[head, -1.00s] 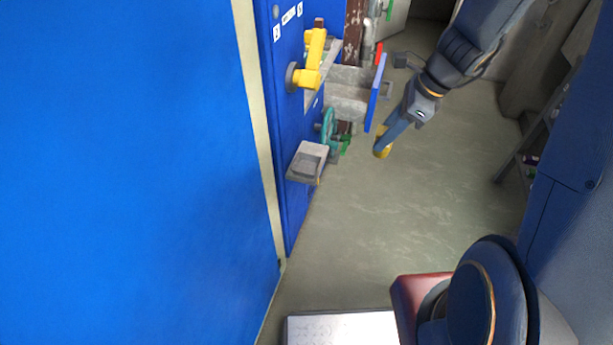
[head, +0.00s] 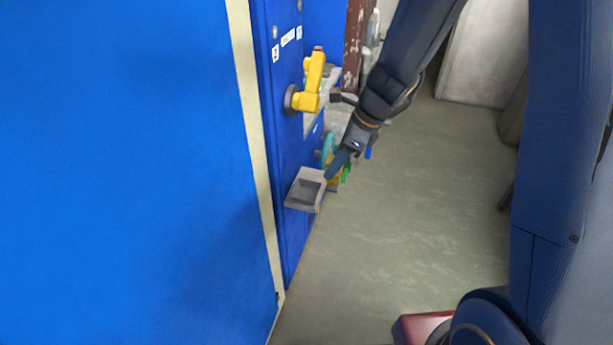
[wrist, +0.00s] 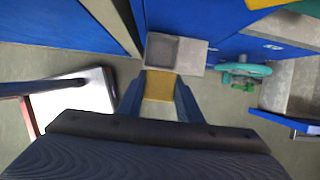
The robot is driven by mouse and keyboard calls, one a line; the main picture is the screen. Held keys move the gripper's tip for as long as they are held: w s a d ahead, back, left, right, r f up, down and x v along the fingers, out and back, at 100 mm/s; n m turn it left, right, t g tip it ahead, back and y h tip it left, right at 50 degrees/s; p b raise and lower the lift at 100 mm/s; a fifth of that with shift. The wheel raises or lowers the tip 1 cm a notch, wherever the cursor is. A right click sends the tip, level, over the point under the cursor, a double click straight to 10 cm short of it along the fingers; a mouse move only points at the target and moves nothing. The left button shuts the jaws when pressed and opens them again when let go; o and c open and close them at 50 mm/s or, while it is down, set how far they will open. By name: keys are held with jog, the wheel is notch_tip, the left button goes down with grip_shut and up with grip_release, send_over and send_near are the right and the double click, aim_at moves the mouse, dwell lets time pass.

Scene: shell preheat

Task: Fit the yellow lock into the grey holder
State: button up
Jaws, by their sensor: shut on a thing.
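The yellow lock (wrist: 160,87) is a small yellow block held between the two fingers of my gripper (wrist: 159,92) in the wrist view. In the head view my gripper (head: 333,172) is beside the holder and hides most of the lock. The grey holder (head: 304,189) is a box with a square recess, fixed low on the blue panel. In the wrist view the holder (wrist: 192,55) lies just beyond the lock, its dark recess at its left part. The lock's far edge appears close to the holder's near edge; whether they touch I cannot tell.
A yellow handle (head: 313,85) sticks out from the blue panel (head: 288,150) above the holder. A teal valve wheel (wrist: 243,71) is right of the holder, with an open grey drawer (wrist: 290,88) further right. The floor (head: 420,220) is clear.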

jog(key=w+a, duration=0.3)
jog(key=a, duration=0.4)
jog(key=f, duration=0.6)
jog(key=shift+s+d+f+b, duration=0.15)
jog(key=shift+s+d+b, duration=0.05)
jog(key=shift+s+b, duration=0.1)
jog(key=shift+w+a+f, duration=0.1)
jog(key=shift+a+f, duration=0.1)
jog(key=shift+f, duration=0.2)
jog(key=shift+f, duration=0.25)
jog(key=o, duration=1.2)
